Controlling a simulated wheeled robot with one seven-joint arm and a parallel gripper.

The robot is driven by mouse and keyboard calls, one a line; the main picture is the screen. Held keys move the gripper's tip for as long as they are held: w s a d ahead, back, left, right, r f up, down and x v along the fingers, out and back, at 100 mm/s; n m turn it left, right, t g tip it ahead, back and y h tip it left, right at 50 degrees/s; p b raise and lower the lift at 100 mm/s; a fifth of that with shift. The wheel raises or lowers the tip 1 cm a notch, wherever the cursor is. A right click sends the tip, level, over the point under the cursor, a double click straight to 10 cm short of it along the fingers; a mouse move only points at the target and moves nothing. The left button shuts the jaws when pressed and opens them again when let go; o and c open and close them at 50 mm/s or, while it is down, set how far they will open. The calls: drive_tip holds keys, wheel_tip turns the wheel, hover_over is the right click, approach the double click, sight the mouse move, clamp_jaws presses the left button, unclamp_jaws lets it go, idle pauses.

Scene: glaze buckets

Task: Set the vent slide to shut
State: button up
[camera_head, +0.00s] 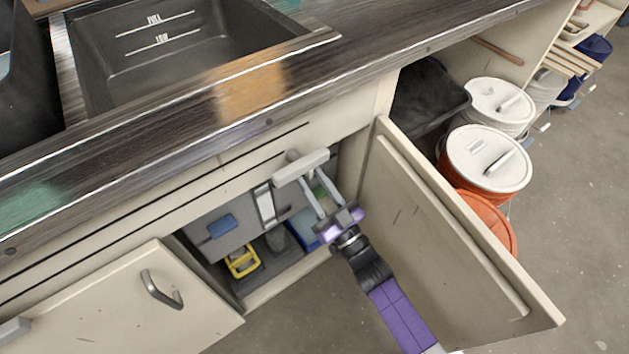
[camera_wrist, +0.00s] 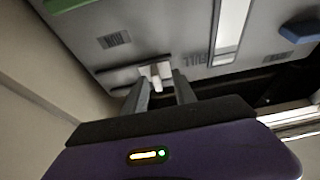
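The vent slide's small white knob (camera_wrist: 157,76) sits in a dark slot (camera_wrist: 120,76) on a grey panel (camera_wrist: 165,28) in the wrist view. My gripper (camera_wrist: 161,78) is in front of the slot, its two fingers apart, one on each side of the knob. I cannot tell whether either finger touches it. In the head view my gripper (camera_head: 322,198) reaches into the open cabinet under the counter, beside the grey unit (camera_head: 222,233). The knob cannot be made out there. Small marks (camera_wrist: 115,39) flank the slot; I cannot read them.
The open cabinet door (camera_head: 440,240) stands right of my arm; the left door (camera_head: 130,305) is closed. A pale handle (camera_head: 300,167) is just above my gripper. The cabinet holds a yellow item (camera_head: 242,262). Lidded buckets (camera_head: 490,158) stand beyond the door.

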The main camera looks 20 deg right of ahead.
drive_tip(key=v, duration=0.7)
drive_tip(key=shift+s+f, duration=0.2)
drive_tip(key=shift+s, duration=0.15)
drive_tip(key=shift+d, duration=0.15)
